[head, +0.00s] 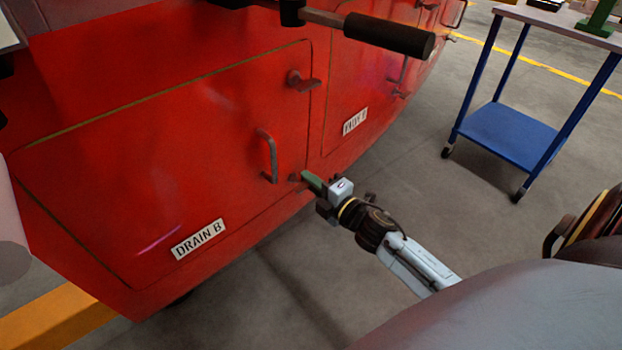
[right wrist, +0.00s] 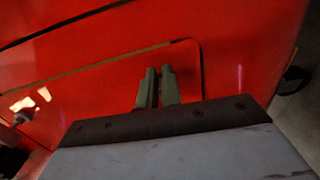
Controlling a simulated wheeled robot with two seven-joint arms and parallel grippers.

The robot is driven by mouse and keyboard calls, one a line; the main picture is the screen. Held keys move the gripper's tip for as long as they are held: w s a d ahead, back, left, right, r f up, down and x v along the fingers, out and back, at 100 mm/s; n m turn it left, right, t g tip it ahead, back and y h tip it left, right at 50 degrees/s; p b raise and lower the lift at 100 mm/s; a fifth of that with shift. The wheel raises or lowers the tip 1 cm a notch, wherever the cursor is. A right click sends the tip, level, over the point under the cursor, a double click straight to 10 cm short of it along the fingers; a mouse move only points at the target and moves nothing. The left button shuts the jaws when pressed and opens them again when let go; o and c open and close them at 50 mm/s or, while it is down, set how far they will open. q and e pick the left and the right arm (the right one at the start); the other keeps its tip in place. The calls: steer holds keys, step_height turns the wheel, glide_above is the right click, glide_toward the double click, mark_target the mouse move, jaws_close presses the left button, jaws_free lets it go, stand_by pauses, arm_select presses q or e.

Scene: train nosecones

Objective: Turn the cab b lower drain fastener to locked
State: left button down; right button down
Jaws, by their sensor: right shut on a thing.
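The red DRAIN B panel (head: 160,170) fills the left of the head view, with its label (head: 199,239) low down. The lower drain fastener (head: 294,177) is at the panel's lower right edge, mostly covered by my gripper. My right gripper (head: 310,181) reaches it from the right, its green fingers shut on the fastener. In the right wrist view the fingers (right wrist: 157,86) are close together against the red panel, and the fastener between them is hidden. Its turn position cannot be told. The upper fastener (head: 303,81) sticks out at the panel's upper right. My left gripper is not in view.
A bar handle (head: 268,157) stands out left of the gripper. A dark cylinder on a metal rod (head: 390,36) juts across the top. A second labelled panel (head: 354,121) lies to the right. A blue-legged cart (head: 513,133) stands on the floor, with open floor before it.

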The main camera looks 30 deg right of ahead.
stand_by(0.4)
steer(key=c, duration=1.6)
jaws_free()
steer(key=shift+s, duration=0.1)
